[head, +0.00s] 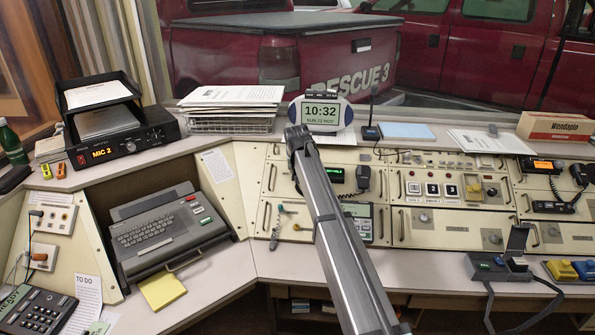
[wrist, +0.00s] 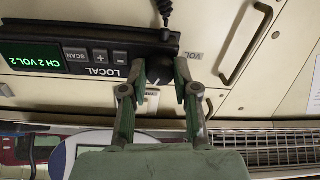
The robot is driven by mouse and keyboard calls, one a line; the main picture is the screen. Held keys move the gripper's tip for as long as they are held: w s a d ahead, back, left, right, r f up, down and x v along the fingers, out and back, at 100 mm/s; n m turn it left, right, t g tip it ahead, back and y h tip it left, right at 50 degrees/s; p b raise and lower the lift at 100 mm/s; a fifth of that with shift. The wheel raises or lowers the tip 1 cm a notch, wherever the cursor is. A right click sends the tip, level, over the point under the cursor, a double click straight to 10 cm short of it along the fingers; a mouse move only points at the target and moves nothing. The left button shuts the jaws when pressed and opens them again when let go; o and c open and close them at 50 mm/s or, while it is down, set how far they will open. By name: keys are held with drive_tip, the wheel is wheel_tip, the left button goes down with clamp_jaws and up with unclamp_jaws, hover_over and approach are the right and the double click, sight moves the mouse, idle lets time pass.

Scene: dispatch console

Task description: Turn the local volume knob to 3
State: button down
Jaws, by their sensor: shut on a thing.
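The local radio panel (wrist: 70,55) shows in the wrist view with a green display (wrist: 22,56) reading "CH 2 VOL 2", SCAN, plus and minus buttons and the word LOCAL. The black volume knob (wrist: 153,73) is at the panel's end, with a pale mark on it. My gripper (wrist: 161,80) has its fingers on either side of the knob, shut on it. In the head view the green display (head: 334,175) shows beside my arm, which hides the knob and my fingertips.
A clock (head: 321,113) reading 10:32 stands on the ledge above the radio. A coiled-cord handset (head: 362,178) hangs right of the display. A metal handle (wrist: 247,45) sticks out near my fingers in the wrist view. A wire paper tray (head: 230,122) stands on the ledge.

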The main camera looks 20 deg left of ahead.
drive_tip(key=m+b, duration=0.1)
drive_tip(key=m, duration=0.4)
idle(0.5)
drive_tip(key=c, duration=0.9)
unclamp_jaws()
drive_tip(key=shift+o, duration=0.2)
drive_tip(key=shift+s, duration=0.1)
drive_tip(key=v, duration=1.2)
